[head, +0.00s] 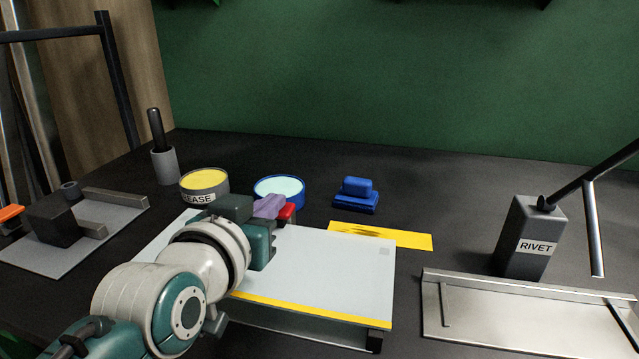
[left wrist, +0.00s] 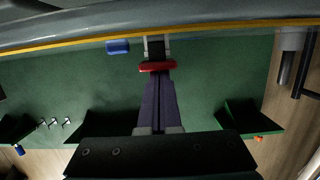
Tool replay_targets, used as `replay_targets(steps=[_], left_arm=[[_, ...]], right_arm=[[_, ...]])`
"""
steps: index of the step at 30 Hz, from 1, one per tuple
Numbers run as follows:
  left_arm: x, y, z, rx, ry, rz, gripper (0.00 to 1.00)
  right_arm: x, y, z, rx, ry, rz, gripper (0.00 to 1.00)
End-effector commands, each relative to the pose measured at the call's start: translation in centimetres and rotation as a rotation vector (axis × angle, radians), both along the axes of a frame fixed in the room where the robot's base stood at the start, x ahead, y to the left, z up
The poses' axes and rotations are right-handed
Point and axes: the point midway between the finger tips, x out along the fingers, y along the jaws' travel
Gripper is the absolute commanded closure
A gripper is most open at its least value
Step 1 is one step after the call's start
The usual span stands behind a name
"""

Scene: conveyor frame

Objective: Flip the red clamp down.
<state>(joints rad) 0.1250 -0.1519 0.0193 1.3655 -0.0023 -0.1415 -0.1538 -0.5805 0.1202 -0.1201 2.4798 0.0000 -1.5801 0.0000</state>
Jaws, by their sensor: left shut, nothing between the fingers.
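The red clamp (head: 288,212) shows as a small red end at the far edge of the pale raised plate (head: 335,270). Its red bar also shows in the left wrist view (left wrist: 157,66), beside a dark and light mount (left wrist: 156,46). My left gripper (head: 272,205) reaches over the plate from the left. Its purple fingers (left wrist: 157,82) are shut together with nothing between them, and their tips are at the red bar. I cannot tell whether they touch it. My gripper hides part of the clamp in the head view. My right gripper is not in view.
A grease tin (head: 204,197), a blue-rimmed tin (head: 279,190) and a blue block (head: 356,194) stand behind the plate.

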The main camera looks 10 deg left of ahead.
Motion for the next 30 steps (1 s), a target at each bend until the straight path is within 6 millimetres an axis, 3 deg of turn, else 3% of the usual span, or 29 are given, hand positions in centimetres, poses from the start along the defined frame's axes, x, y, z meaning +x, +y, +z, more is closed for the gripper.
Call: replay_targets(steps=[1, 8, 11, 16, 18, 24, 30], left_arm=[[-0.5, 0.1, -1.3, 0.002, 0.037, -0.001, 1.0], [-0.5, 0.2, -0.9, 0.004, 0.04, 0.001, 1.0], [-0.3, 0.3, 0.5, 0.003, 0.035, 0.001, 1.0], [0.6, 0.6, 4.9, 0.004, 0.011, 0.0, 1.0], [-1.2, 0.7, 4.4, 0.004, 0.014, 0.0, 1.0], [-5.4, 0.8, 5.5, 0.002, 0.009, 0.001, 1.0], [-8.2, 0.9, 6.2, 0.001, 0.005, 0.001, 1.0]], right_arm=[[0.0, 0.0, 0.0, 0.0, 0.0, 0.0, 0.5], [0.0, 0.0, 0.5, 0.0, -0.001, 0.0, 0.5], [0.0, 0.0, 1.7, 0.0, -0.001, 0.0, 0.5], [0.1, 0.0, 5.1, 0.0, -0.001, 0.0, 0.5], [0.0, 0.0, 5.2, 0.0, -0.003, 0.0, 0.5], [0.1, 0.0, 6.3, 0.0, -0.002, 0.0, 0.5], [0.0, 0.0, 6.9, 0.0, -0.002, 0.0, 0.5]])
